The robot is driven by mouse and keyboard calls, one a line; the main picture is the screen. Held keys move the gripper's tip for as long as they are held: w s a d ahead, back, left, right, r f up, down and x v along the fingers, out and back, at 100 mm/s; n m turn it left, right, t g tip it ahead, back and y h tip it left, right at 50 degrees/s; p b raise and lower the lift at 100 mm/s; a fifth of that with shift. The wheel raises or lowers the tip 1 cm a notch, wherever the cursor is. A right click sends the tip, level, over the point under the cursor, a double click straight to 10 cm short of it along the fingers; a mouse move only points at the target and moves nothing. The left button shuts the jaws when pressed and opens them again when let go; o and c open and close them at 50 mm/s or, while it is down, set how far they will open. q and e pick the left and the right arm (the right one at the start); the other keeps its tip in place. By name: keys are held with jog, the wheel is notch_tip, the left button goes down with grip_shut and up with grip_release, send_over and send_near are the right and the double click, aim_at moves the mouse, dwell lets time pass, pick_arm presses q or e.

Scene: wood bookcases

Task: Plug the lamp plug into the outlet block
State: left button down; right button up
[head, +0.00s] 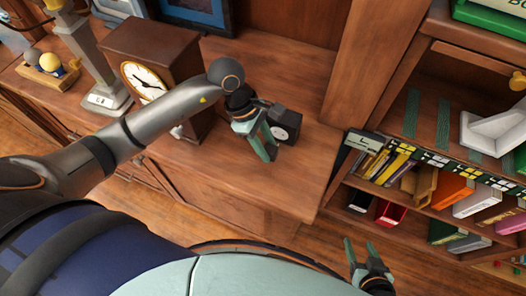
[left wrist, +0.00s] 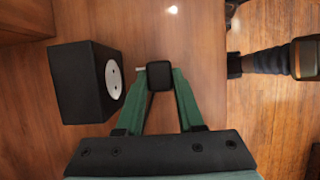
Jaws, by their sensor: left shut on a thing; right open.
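The black outlet block (head: 289,121) stands on the wood cabinet top. In the left wrist view the block (left wrist: 80,85) is at the left, its round white face (left wrist: 115,79) with two dark holes turned toward the plug. My left gripper (head: 266,151) is shut on the small black plug (left wrist: 160,76); its green fingers (left wrist: 160,95) sit on either side of it. A pale metal pin (left wrist: 140,69) points left toward the face, with a small gap between. The plug is not discernible in the head view. My right gripper (head: 358,256) is open and empty, low at right.
A wood clock (head: 149,75) stands left of the block. A grey stand (head: 85,45), possibly the lamp, is beyond it. A bookcase with books (head: 452,190) is at right. The cabinet top's front right (head: 285,180) is bare.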

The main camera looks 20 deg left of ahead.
pick_arm(q)
jog(key=shift+w, duration=0.9)
jog(key=shift+w+b, duration=0.3)
jog(key=shift+w, duration=0.35)
jog(key=shift+r, duration=0.1)
pick_arm(e)
jog(key=shift+w+a+r, duration=0.1)
jog(key=shift+w+a, duration=0.25)
jog(key=shift+a, duration=0.05)
pick_arm(q)
jog(key=shift+w+r, duration=0.1)
jog(key=shift+w, duration=0.05)
pick_arm(e)
jog(key=shift+d+f, duration=0.1)
jog(key=shift+f, duration=0.2)
